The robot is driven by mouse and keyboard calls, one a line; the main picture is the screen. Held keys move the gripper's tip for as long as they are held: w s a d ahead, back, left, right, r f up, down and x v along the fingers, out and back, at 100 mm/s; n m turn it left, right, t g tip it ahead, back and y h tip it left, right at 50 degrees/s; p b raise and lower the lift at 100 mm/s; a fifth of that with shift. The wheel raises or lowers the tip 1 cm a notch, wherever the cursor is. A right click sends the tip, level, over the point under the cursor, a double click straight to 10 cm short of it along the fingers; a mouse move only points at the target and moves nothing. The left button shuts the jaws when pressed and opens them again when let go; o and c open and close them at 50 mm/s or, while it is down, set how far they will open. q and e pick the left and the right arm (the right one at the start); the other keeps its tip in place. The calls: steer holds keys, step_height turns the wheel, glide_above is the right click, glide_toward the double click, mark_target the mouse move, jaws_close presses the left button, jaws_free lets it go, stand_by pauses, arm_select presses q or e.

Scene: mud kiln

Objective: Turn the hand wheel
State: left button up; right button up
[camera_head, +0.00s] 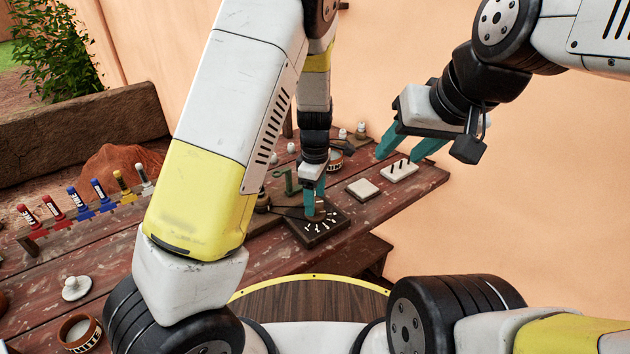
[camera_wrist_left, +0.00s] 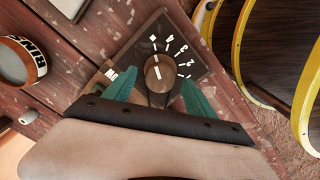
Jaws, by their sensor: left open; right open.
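A brown round knob (camera_wrist_left: 160,72) with a white pointer line sits on a dark square dial plate (camera_head: 325,232) with white numbers. The plate also shows in the left wrist view (camera_wrist_left: 195,58). My left gripper (camera_head: 314,203) points down at this knob, with its teal fingers apart on either side of it in the left wrist view (camera_wrist_left: 159,78). I cannot tell whether they touch it. My right gripper (camera_head: 399,157) is open and empty, up and to the right. A green upright part (camera_head: 289,182) stands behind the plate, partly hidden. I cannot tell which part is the hand wheel.
Right of the dial are a white square plate (camera_head: 362,188) and a white block with pegs (camera_head: 399,171). A rack of coloured tubes (camera_head: 98,200) stands on the left of the wooden table (camera_head: 180,262).

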arm_select(q)
step_height(320, 180, up, 6)
steer(key=shift+r, duration=0.65)
steer(key=shift+s+a+r, duration=0.1)
steer(key=shift+r, duration=0.1)
steer(key=s+a+r+m+t+h, duration=0.1)
steer(key=s+a+r+m+t, duration=0.2)
steer(key=s+a+r+m, duration=0.4)
steer(key=s+a+r+m+t+h, duration=0.1)
steer(key=s+a+r+m+t, duration=0.2)
steer(key=s+a+r+m, duration=0.4)
steer(key=s+r, duration=0.5)
steer(key=shift+a+r+m, duration=0.15)
steer(key=shift+r+m, duration=0.1)
steer(key=shift+m, duration=0.05)
